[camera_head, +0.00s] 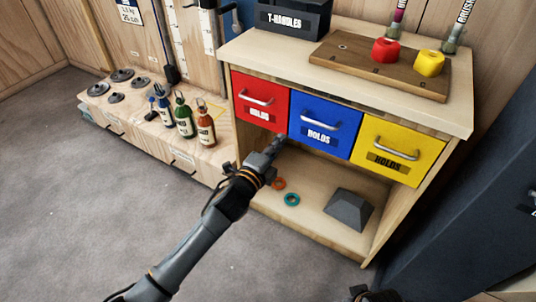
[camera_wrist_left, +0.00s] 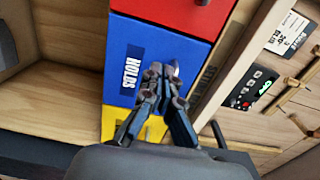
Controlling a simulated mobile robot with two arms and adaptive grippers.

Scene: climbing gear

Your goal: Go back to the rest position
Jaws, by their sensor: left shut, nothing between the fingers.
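My left arm reaches in from the lower left of the head view. Its gripper (camera_head: 276,145) is shut and empty, in front of the drawer unit near the seam between the red drawer (camera_head: 259,99) and the blue drawer (camera_head: 321,125). In the left wrist view the gripper (camera_wrist_left: 160,72) shows with its fingertips together, over the blue drawer front (camera_wrist_left: 145,61). I cannot tell whether it touches the drawer. My right gripper is not in view; only small dark parts of mine show at the bottom edge of the head view.
The yellow drawer (camera_head: 397,150) is beside the blue one. The open shelf below holds a grey block (camera_head: 349,210) and a teal ring (camera_head: 292,199). A board (camera_head: 380,66) with red and yellow holds lies on top. Bottles (camera_head: 184,115) stand on the low bench. Grey floor is clear.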

